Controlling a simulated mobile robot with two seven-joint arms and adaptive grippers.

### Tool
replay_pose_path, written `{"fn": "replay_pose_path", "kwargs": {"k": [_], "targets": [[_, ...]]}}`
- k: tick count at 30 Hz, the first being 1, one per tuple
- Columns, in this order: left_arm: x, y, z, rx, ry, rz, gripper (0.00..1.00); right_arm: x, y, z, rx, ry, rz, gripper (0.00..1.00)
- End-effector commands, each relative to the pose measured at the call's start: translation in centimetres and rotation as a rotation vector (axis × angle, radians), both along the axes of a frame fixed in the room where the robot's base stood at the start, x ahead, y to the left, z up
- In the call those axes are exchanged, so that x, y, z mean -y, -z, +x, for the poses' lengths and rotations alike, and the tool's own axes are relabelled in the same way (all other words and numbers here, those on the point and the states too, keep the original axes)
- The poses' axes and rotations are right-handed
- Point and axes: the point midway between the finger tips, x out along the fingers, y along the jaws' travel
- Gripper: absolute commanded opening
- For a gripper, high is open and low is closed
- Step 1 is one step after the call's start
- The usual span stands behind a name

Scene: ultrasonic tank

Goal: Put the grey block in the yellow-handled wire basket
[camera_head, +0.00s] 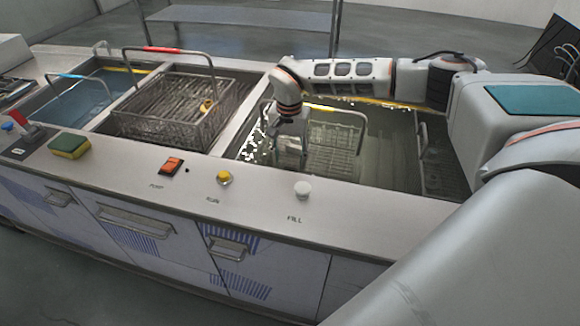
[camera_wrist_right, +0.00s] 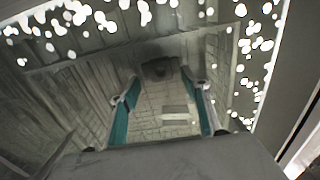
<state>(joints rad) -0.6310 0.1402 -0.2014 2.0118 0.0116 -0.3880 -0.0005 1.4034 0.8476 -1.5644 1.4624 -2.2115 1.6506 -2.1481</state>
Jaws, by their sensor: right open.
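My right gripper (camera_head: 288,155) reaches down into the right-hand tank, just left of the yellow-handled wire basket (camera_head: 336,148). The basket stands in the tank, its yellow grip (camera_head: 320,107) at the top of the handle. In the right wrist view my right gripper (camera_wrist_right: 160,82) is open, with a teal pad on each finger. A pale grey rectangular shape between the fingers looks like the grey block (camera_wrist_right: 174,113); whether the fingers touch it I cannot tell. In the head view I cannot make out the block. My left gripper is not in view.
A red-handled wire basket (camera_head: 170,112) with a small yellowish part stands left of the tank. A blue-handled basket (camera_head: 85,95) sits in the far-left basin. A sponge (camera_head: 69,145) and several controls lie along the front counter (camera_head: 255,196). Tank walls surround my gripper.

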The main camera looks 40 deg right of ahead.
Motion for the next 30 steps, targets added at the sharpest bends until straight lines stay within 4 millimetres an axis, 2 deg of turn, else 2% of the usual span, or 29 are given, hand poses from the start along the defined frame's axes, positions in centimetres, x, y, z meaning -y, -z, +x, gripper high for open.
{"fn": "replay_pose_path", "kwargs": {"k": [1, 4, 12, 30], "targets": [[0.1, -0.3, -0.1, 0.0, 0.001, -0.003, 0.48, 0.0, -1.6, 0.2, 0.007, -0.001, -0.001, 0.47], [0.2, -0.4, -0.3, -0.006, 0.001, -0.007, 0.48, 0.0, -3.5, 0.2, 0.007, 0.0, -0.001, 0.47], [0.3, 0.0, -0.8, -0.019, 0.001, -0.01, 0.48, 0.0, -6.7, 0.0, 0.002, -0.001, -0.001, 0.47], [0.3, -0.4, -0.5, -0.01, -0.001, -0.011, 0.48, 0.0, -7.1, 0.0, 0.0, 0.0, 0.0, 0.47]]}}
